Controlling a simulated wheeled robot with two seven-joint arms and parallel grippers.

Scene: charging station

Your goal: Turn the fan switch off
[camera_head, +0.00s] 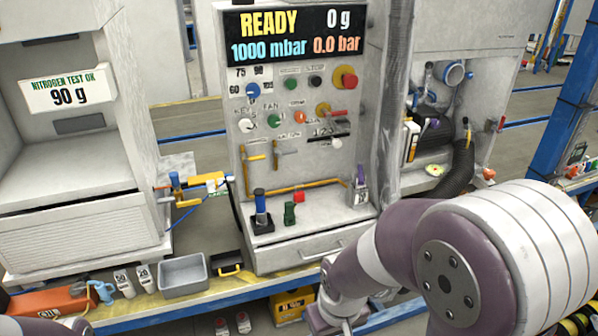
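The fan switch (274,121) is a small green knob under the label FAN on the grey upright control panel (243,185) at the centre of the head view. It is too small to tell which way it is turned. My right arm (400,250) comes in from the lower right and bends down to the bottom edge, in front of and below the panel. My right gripper is not visible, and the arm is well apart from the switch. My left gripper is out of view.
Other controls crowd the switch: a white knob (246,125), an orange knob (299,118), a red button (345,77) and a lever (333,112). Joysticks (261,208) stand on the ledge below. A black hose (458,170) hangs at the right. A grey bin (184,275) stands lower left.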

